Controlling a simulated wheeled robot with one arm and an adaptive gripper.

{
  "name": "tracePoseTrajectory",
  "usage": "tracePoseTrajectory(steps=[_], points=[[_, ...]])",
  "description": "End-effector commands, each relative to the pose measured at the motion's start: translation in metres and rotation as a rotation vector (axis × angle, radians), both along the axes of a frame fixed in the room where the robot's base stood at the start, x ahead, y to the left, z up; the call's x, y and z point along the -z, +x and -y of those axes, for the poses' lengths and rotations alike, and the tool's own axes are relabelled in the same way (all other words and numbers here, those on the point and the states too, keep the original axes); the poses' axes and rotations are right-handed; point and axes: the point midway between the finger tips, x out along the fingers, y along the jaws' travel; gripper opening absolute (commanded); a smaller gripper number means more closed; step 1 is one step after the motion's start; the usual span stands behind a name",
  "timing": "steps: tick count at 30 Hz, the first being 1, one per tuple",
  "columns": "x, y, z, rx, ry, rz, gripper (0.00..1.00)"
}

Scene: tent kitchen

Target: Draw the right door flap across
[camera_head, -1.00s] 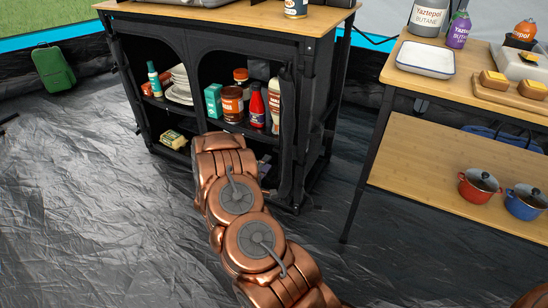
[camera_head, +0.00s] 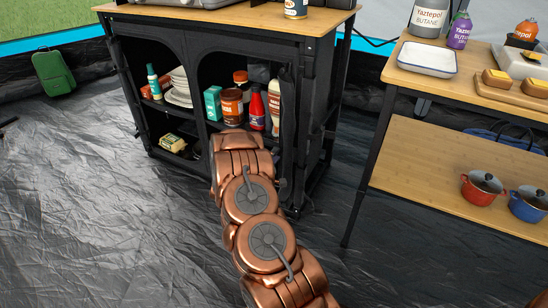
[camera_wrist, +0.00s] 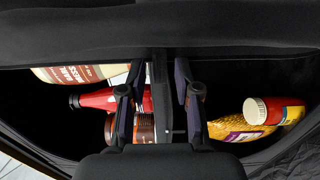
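The right door flap (camera_head: 286,112) is a dark fabric bundle hanging gathered along the right edge of the black cabinet's (camera_head: 318,110) right opening. In the wrist view the flap (camera_wrist: 200,28) appears to be the wide black band across the top. My gripper (camera_wrist: 159,68) is open, its two fingers apart with tips close to the band's lower edge. Whether they touch it I cannot tell. A dark shelf edge (camera_wrist: 160,90) shows between the fingers. In the head view my copper arm covers the gripper and the flap's lower part.
Inside the opening stand a red bottle (camera_head: 257,108), a white-labelled bottle (camera_head: 274,100), a brown jar (camera_head: 232,106) and a teal box (camera_head: 213,102). A yellow packet (camera_wrist: 232,127) and a red-and-yellow jar (camera_wrist: 275,111) show lower down. A wooden table (camera_head: 395,80) stands at the right.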

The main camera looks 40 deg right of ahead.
Motion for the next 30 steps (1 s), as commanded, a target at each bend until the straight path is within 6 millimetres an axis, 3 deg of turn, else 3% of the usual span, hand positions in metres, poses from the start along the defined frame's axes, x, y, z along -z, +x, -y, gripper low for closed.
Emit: tracePoseTrajectory(steps=[8, 30], points=[[0.0001, 0.0001, -0.0002, 0.000, 0.000, 0.000, 0.00], [-0.0008, 0.0017, 0.0023, 0.007, 0.001, -0.001, 0.00]])
